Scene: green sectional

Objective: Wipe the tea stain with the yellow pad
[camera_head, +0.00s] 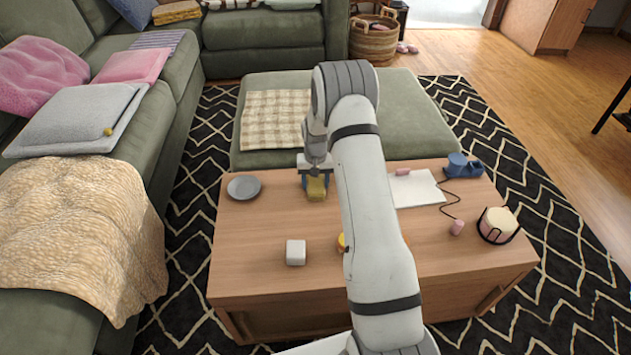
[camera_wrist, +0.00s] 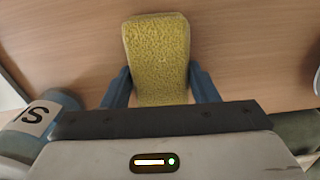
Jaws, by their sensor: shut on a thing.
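The yellow pad (camera_wrist: 157,55) is a thick rectangular block with a rough, sponge-like face. In the wrist view it sits between the two blue fingers of my gripper (camera_wrist: 160,88), which is shut on it. In the head view my gripper (camera_head: 316,184) is over the far left part of the wooden table (camera_head: 250,225), with the pad (camera_head: 317,190) at the tabletop or just above it; I cannot tell if it touches.
A grey plate (camera_head: 244,187) lies left of my gripper. A white cube (camera_head: 296,252) stands nearer the front. A yellow item (camera_head: 342,242) is partly behind my arm.

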